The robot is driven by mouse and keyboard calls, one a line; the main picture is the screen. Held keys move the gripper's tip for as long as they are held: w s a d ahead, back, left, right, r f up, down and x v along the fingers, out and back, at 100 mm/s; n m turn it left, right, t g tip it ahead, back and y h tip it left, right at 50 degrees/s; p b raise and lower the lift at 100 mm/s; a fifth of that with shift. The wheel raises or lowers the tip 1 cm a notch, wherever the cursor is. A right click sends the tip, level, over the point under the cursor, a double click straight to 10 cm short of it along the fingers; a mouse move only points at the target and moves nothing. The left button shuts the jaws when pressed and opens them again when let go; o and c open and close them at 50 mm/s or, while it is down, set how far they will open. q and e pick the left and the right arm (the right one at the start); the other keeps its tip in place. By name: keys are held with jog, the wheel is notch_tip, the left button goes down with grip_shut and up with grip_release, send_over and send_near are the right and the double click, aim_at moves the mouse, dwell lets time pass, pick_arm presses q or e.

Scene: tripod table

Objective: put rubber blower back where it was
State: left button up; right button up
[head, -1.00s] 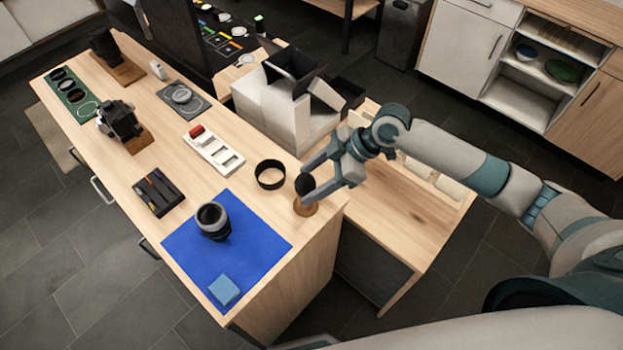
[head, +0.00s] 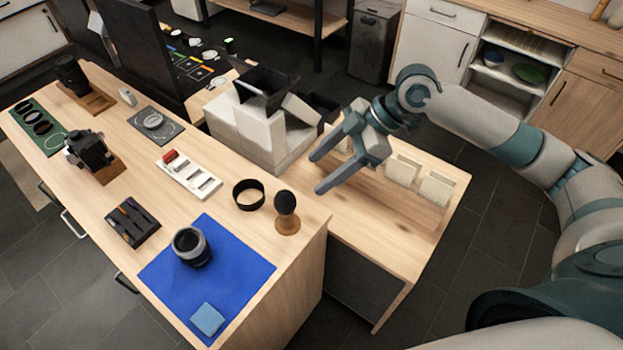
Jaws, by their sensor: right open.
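The rubber blower (head: 285,202) is a dark bulb standing upright on a small round wooden base (head: 287,225) near the right edge of the table. My right gripper (head: 317,173) is open and empty, to the right of the blower and apart from it, with its two fingers pointing left. My left gripper is not in view.
A black ring (head: 248,194) stands just left of the blower. A blue mat (head: 240,270) holds a lens (head: 192,247) and a light blue cloth (head: 207,319). A white tray (head: 190,178) lies farther left. A white box (head: 262,130) stands behind, on the lower side table (head: 390,215).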

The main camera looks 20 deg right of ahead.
jog(key=shift+d+r, duration=0.25)
jog(key=shift+r, duration=0.1)
